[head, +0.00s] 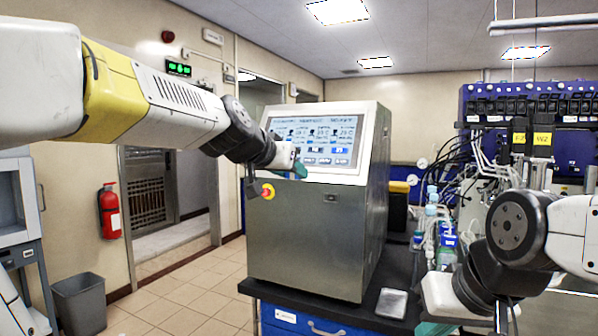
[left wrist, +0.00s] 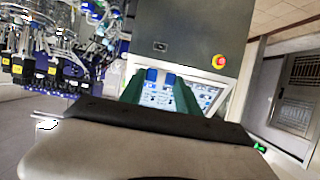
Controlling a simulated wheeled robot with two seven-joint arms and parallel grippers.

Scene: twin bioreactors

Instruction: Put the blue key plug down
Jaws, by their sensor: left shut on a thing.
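My left gripper (head: 299,169) is raised in front of the touch screen (head: 330,135) of the steel cabinet. In the left wrist view its two green fingers (left wrist: 155,84) stand a little apart, shut on a small blue piece (left wrist: 151,74), which I take for the blue key plug. Bluish shapes on the screen behind make the plug's outline hard to tell. In the head view the plug is hidden or too small to make out. My right gripper (head: 436,328) is low at the bottom edge, partly cut off, so its opening does not show.
The steel cabinet (head: 305,235) stands on a dark bench top (head: 360,316) and has a red emergency button (head: 268,191). A small grey flat object (head: 391,302) lies on the bench to its right. Tubing and bioreactor gear (head: 440,215) crowd the right side.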

